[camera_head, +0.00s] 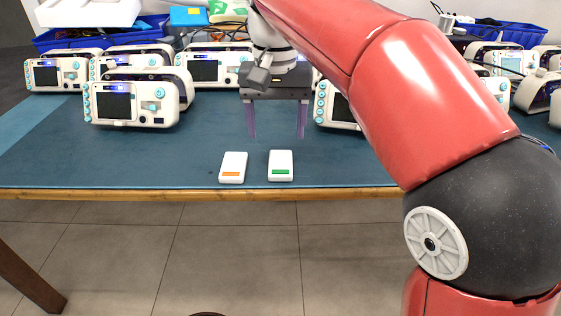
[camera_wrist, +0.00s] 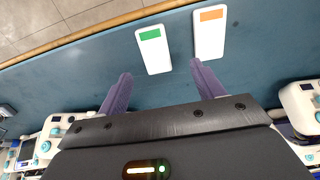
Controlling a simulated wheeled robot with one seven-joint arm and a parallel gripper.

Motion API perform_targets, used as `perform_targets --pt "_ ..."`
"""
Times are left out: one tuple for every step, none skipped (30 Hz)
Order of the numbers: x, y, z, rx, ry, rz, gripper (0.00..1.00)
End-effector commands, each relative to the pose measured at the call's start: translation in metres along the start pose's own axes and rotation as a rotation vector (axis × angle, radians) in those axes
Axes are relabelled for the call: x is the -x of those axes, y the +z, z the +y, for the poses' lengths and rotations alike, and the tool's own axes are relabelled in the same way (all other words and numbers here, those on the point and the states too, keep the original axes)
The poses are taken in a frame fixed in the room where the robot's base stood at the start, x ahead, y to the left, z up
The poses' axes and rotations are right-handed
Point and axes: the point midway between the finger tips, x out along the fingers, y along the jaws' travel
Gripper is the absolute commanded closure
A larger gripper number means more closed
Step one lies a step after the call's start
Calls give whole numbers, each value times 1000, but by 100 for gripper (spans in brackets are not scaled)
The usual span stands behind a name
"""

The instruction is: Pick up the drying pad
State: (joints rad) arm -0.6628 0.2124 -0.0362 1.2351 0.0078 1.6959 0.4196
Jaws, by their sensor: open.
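Two small flat white packs lie on the blue table mat near its front edge. One has an orange label (camera_head: 233,167) and the other a green label (camera_head: 280,165). I cannot tell which of them is the drying pad. My gripper (camera_head: 276,136) is open and empty, pointing down above the mat, with purple fingers apart. In the wrist view the gripper (camera_wrist: 160,69) has the green-label pack (camera_wrist: 153,48) ahead between its fingertips, and the orange-label pack (camera_wrist: 209,32) beyond the right finger. Neither pack is touched.
Several white monitors (camera_head: 134,100) stand along the back and right of the table, some behind my gripper. Blue bins (camera_head: 100,38) with cables and boxes are behind them. The mat (camera_head: 130,160) is bare at front left. The wooden edge (camera_head: 130,194) runs close to the packs.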

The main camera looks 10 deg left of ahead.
Motion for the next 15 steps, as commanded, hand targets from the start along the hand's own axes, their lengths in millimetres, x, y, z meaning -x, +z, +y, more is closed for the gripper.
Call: perform_targets --pt "-9 0 0 0 1 -2 33" --pt "-12 1 1 -1 1 -2 33" --pt "-16 1 1 -1 1 -1 33" --pt "-20 1 2 -1 0 -1 33" --pt "-23 1 2 -1 0 -1 33" --pt "-28 2 3 -1 1 -2 33" --pt "-32 2 4 -1 0 -1 33" --pt "-37 3 5 -1 1 -2 33" --pt "-43 3 6 -1 0 -1 33" --pt "-48 4 7 -1 0 -2 33" --pt "-52 4 8 0 0 -1 33" --pt "-58 4 7 0 0 -1 33" --pt "-61 4 7 0 0 -1 33" --pt "-64 4 7 -1 0 0 33" --pt "-67 3 7 -1 0 0 33"
